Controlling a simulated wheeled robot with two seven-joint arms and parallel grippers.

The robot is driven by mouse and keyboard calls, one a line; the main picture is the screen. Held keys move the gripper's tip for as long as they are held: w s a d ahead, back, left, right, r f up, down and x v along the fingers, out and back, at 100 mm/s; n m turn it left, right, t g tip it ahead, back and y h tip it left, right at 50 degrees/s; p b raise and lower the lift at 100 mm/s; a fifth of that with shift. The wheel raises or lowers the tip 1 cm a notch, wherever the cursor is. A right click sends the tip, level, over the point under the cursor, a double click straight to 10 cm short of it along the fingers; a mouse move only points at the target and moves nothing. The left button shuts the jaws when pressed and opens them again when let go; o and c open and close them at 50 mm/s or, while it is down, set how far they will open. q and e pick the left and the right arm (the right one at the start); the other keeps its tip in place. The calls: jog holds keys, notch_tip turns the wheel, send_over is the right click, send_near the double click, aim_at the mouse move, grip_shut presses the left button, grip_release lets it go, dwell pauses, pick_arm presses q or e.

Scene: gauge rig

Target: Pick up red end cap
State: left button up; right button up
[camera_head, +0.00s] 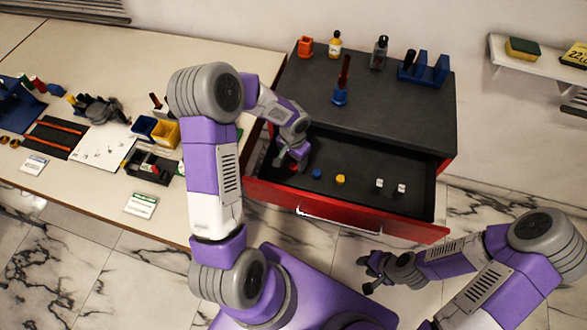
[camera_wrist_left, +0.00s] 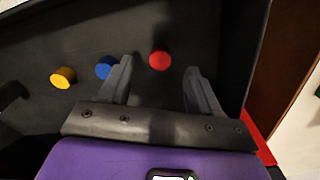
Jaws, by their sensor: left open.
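The red end cap (camera_wrist_left: 159,61) is a small round red piece on the dark floor of the open drawer. In the left wrist view it lies between the lines of my left gripper's two fingers, a little beyond their tips. My left gripper (camera_wrist_left: 158,75) is open and empty; in the head view it is inside the left part of the drawer (camera_head: 290,160), where it covers most of the red cap (camera_head: 293,167). My right gripper (camera_head: 368,273) is outside the drawer, in front of it at the lower right, and its fingers look apart with nothing between them.
A blue cap (camera_wrist_left: 105,67) lies just left of my left gripper's finger, with a yellow cap (camera_wrist_left: 63,77) further left. Two white pieces (camera_head: 390,186) lie further right in the drawer (camera_head: 425,208). The black cabinet top (camera_head: 300,100) overhangs behind. A cluttered worktable (camera_head: 180,70) stands left.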

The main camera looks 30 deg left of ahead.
aim_at(294, 167)
pick_arm(q)
notch_tip(294, 167, down, 4)
jog(key=shift+w+b, duration=0.15)
jog(key=shift+b, duration=0.4)
jog(key=shift+c, duration=0.4)
jog(key=c, duration=1)
jog(key=shift+r, duration=0.1)
